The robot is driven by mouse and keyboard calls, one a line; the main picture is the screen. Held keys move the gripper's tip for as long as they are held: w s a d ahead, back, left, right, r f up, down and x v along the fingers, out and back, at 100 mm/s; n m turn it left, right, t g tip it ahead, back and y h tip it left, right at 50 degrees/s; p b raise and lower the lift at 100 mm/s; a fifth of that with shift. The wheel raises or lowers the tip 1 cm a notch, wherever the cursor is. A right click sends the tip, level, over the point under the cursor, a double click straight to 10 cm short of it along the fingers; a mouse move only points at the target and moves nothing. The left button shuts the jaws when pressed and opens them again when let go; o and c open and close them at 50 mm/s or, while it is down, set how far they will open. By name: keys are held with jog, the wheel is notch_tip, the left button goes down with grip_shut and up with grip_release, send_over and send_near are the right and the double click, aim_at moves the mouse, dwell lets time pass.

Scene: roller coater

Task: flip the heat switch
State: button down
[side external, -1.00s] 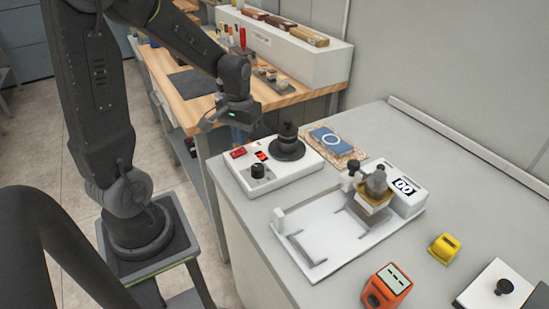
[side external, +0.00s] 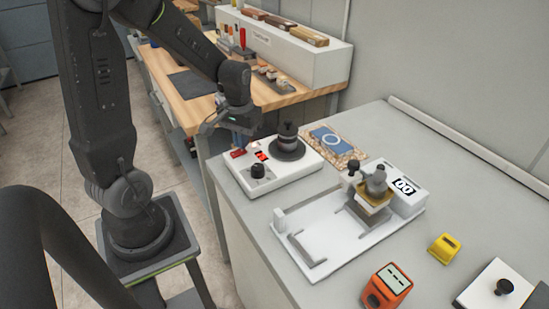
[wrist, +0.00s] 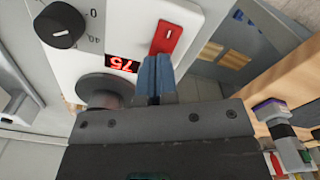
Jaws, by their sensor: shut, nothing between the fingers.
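The red heat switch (side external: 238,153) sits at the left back corner of the white heater box (side external: 283,178). In the wrist view the switch (wrist: 166,38) is a red rocker in a white frame, just past the fingertips. A lit red display (wrist: 123,64) beside it shows 75 upside down. A black knob (wrist: 62,24) is at upper left. My gripper (side external: 239,147) points down over the switch. Its blue fingers (wrist: 155,62) are together and empty, close to the near end of the switch. I cannot tell whether they touch it.
A dark cylinder on a round plate (side external: 288,146) stands on the box, close to my gripper. A blue pad on a speckled board (side external: 331,140) lies behind. A white coater tray (side external: 310,262) with a scale-like display (side external: 405,187) is to the right. A wooden bench (side external: 185,88) stands behind.

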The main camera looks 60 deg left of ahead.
jog(key=shift+f, duration=0.65)
dwell(0.3)
jog(key=shift+r, duration=3.55)
jog(key=s+d+r+m+t, duration=0.2)
jog(key=s+d+r+m, duration=0.1)
jog(key=d, duration=0.4)
jog(key=s+d+r+m+t, duration=0.3)
jog(key=s+d+r, duration=0.2)
jog(key=d, duration=0.3)
jog(key=shift+s+d+r+t, duration=0.2)
jog(key=shift+r+t, duration=0.1)
